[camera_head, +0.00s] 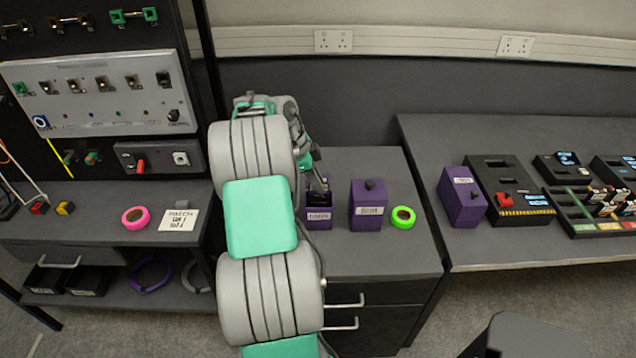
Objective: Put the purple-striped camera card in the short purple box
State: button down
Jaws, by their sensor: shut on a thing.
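A short purple box (319,220) with a white label stands on the grey drawer cabinet, just right of my arm. Its top looks dark and open. My gripper (318,186) is right above this box, pointing down, partly hidden by my arm. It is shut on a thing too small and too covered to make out. A bit of purple shows beside the fingers; I cannot tell whether it is a lid or part of the held thing. I cannot pick out the purple-striped camera card.
A taller lidded purple box (367,210) and a green tape ring (403,217) stand right of the short box. Another purple box (460,200) and card holders (505,190) are on the right table. A pink ring (135,218) and note (179,220) lie left.

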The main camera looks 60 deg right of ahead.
jog(key=shift+f+b, duration=0.55)
jog(key=shift+f, duration=0.15)
jog(key=shift+f, duration=0.1)
jog(key=c, duration=1.3)
grip_release()
jog(key=shift+c, duration=0.2)
jog(key=shift+c, duration=1.1)
